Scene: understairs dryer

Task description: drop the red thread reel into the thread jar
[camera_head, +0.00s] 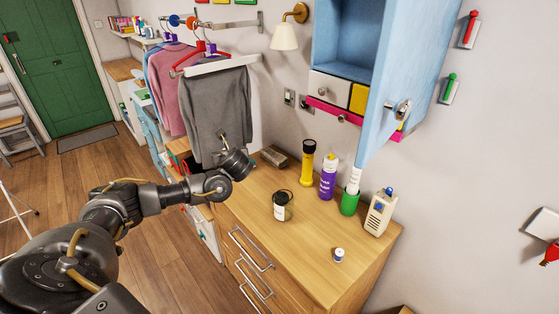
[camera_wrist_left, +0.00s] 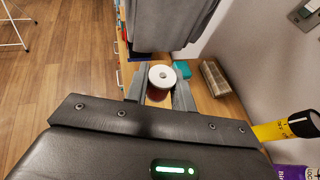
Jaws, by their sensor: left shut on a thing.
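My left gripper (camera_wrist_left: 160,88) is shut on the reel (camera_wrist_left: 162,74), which shows a white round flange with a centre hole and a little red below it in the left wrist view. In the head view my left gripper (camera_head: 238,164) is at the dresser's far left end; the reel is hidden there behind the hand. A small dark glass jar with a white label (camera_head: 281,206), apparently the thread jar, stands on the dresser (camera_head: 300,240), to the right of and nearer than the gripper. My right gripper is not in view.
A black-and-yellow torch (camera_head: 307,163), purple bottle (camera_head: 328,178), green container (camera_head: 349,203) and radio (camera_head: 380,212) line the wall side. A small white-topped item (camera_head: 338,255) stands at the near right. A blue cabinet door (camera_head: 398,85) hangs open above. Grey clothing (camera_head: 216,108) hangs behind the gripper.

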